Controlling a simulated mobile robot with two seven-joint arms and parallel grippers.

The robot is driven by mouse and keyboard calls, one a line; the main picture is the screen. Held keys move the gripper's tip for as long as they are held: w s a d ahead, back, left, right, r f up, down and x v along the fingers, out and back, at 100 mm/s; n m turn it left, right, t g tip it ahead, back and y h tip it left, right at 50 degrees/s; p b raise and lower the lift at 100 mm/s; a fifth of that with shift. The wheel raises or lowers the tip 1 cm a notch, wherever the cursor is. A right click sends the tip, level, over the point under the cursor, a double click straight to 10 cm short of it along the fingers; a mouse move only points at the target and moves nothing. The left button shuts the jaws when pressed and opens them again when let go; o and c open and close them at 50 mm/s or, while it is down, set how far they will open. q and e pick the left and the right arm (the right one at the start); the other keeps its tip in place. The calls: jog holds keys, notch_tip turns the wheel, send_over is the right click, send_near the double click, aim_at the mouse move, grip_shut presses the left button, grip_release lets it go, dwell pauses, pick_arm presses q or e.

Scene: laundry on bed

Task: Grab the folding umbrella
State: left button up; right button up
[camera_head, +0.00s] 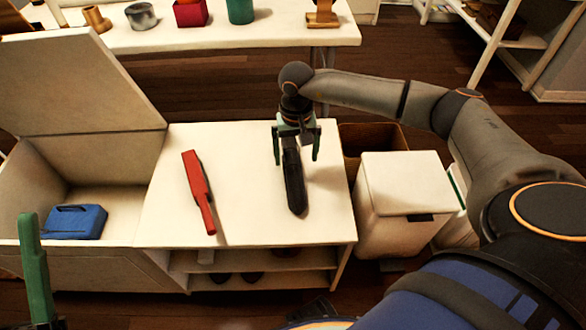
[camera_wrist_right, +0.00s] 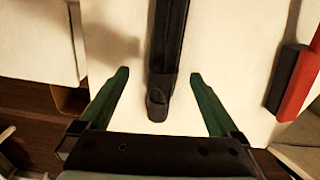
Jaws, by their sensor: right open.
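A long black object that looks like the folding umbrella (camera_head: 294,183) lies on the white bench top, pointing toward its front edge. My right gripper (camera_head: 296,157) is open above its far end, one green finger on each side. In the right wrist view the black umbrella (camera_wrist_right: 168,45) runs between the two open fingers (camera_wrist_right: 159,72), with gaps on both sides and nothing gripped. Of my left gripper, one green finger (camera_head: 35,268) shows at the lower left edge; the rest is out of frame.
A red and black elongated item (camera_head: 198,191) lies left of the umbrella. An open compartment (camera_head: 112,205) holds a blue case (camera_head: 76,222). A white lidded bin (camera_head: 400,185) and brown box (camera_head: 370,138) stand right of the bench. A table (camera_head: 230,38) with several items is behind.

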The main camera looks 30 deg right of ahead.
aim_at(293, 168)
jog(key=f, duration=0.2)
jog(key=f+b, duration=0.1)
jog(key=f, duration=0.1)
jog(key=f+b, duration=0.1)
jog(key=f, duration=0.1)
jog(key=shift+a+f, duration=0.1)
jog(key=shift+a, duration=0.25)
jog(key=shift+w, duration=0.1)
jog(key=shift+c, duration=0.4)
grip_shut()
